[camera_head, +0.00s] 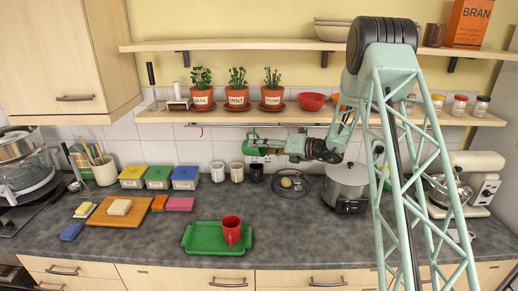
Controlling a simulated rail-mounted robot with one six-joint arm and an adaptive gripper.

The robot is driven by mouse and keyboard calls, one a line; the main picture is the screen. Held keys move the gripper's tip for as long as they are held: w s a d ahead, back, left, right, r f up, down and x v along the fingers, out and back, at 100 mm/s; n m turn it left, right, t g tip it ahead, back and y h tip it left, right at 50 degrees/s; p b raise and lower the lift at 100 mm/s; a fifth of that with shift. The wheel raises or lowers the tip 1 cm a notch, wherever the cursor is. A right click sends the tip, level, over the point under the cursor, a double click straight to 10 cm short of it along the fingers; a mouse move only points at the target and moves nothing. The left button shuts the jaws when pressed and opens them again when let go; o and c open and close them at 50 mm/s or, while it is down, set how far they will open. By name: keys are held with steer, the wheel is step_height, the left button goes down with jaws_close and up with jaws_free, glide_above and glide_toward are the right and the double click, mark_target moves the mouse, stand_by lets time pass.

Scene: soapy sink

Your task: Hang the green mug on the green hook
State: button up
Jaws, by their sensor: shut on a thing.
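The green mug (251,146) is up near the wall, just below the rail (220,125) under the lower shelf. My gripper (270,150) reaches in from the right and is shut on it. The mug is held in the air above the back of the counter. A small red hook (201,132) hangs from the rail to the left. I cannot make out the green hook apart from the mug, nor whether the mug touches it.
Potted herbs (237,96) and a red bowl (312,102) stand on the shelf above. Below are a white mug (237,172), a dark mug (256,173) and a pot (346,184). A red mug (231,230) stands on a green tray (202,240) in front.

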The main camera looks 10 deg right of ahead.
stand_by(0.4)
steer(key=o, duration=1.1)
steer(key=shift+d, duration=0.1)
steer(key=shift+v, duration=5.95)
steer(key=shift+r, duration=0.1)
